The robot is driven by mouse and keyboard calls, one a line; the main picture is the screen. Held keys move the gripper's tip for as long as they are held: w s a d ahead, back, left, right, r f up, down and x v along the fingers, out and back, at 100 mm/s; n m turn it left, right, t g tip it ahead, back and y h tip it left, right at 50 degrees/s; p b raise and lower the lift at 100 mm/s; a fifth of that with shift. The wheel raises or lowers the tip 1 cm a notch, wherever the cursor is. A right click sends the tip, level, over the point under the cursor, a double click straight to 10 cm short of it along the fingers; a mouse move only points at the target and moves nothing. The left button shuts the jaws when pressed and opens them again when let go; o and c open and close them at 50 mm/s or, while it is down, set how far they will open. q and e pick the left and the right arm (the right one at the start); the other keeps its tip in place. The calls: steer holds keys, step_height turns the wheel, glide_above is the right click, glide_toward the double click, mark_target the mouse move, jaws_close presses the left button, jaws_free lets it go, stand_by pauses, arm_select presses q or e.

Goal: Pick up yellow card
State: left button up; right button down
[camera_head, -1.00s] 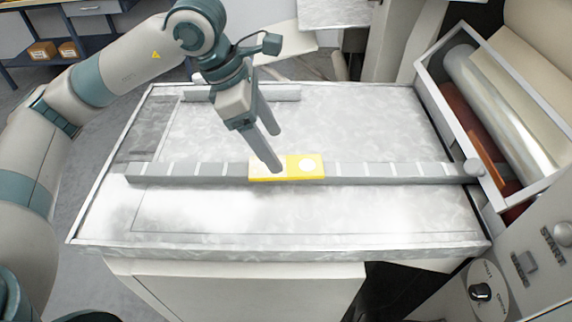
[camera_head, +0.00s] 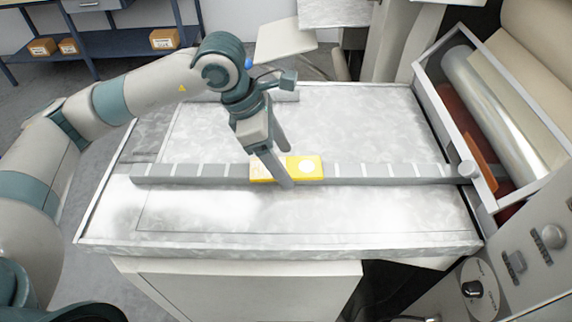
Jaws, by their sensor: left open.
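The yellow card (camera_head: 312,165) lies flat on the long grey bar, near the middle of the table. It has pale round marks on it. My left gripper (camera_head: 287,168) points down over the card with its fingers apart. One finger crosses in front of the card and hides part of it; the other is behind, near its far edge. Whether the fingers touch the card cannot be told. My right gripper is not in view.
The grey bar (camera_head: 390,171) with light divisions runs across the grey table (camera_head: 400,215). A machine with rollers (camera_head: 500,100) and a control panel with knobs (camera_head: 540,240) stands at the right. Boxes (camera_head: 164,38) sit on a back shelf.

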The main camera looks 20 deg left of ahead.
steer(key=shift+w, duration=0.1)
arm_select(q)
steer(key=c, duration=1.1)
steer(key=shift+r, duration=0.15)
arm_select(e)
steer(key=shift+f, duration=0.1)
